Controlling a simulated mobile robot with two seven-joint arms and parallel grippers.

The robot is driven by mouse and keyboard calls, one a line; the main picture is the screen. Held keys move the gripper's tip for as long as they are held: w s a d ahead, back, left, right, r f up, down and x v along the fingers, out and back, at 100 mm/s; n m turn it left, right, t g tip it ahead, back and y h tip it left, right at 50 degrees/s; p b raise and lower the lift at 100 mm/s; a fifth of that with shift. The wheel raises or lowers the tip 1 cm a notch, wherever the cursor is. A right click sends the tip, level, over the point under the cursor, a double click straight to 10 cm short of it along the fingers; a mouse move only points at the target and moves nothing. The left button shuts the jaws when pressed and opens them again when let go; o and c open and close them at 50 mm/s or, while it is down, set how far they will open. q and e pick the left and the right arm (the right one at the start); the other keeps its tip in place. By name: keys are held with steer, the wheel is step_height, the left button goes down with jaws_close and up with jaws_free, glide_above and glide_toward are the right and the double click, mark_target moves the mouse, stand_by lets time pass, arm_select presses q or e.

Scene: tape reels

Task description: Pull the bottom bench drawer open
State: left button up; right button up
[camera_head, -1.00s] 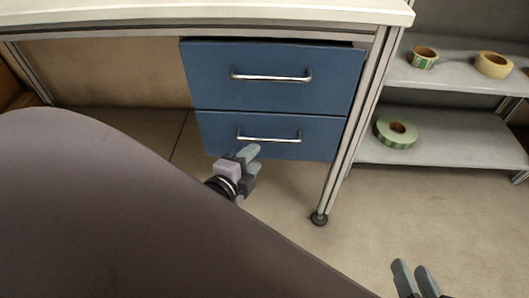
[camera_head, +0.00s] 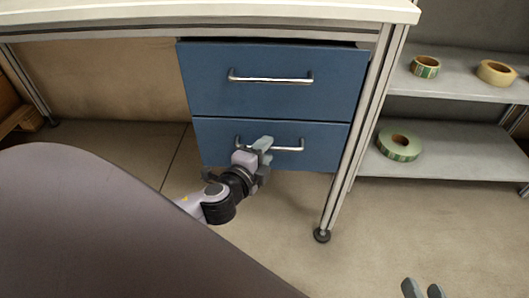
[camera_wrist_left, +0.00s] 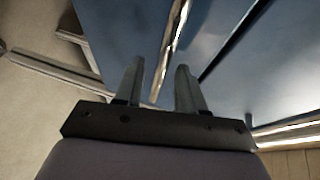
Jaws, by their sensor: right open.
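The bottom bench drawer (camera_head: 310,157) is blue and looks shut, its front in line with the top drawer's. Its silver bar handle (camera_head: 290,149) is partly hidden behind my left gripper (camera_head: 264,150). In the left wrist view my left gripper (camera_wrist_left: 159,85) is open. The handle (camera_wrist_left: 172,50) shows between its two fingers there, without clear contact. My right gripper (camera_head: 424,289) is open and empty at the bottom edge of the head view, low over the floor and away from the drawers.
The top drawer (camera_head: 210,80), also shut, has its own bar handle (camera_head: 272,80). A bench leg (camera_head: 340,180) stands just right of the drawers. A shelf (camera_head: 450,167) at the right holds tape reels, including a green one (camera_head: 399,145). The floor (camera_head: 420,225) before the shelf is clear.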

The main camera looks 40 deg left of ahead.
arm_select(q)
steer(key=shift+w, duration=0.15)
jaws_close()
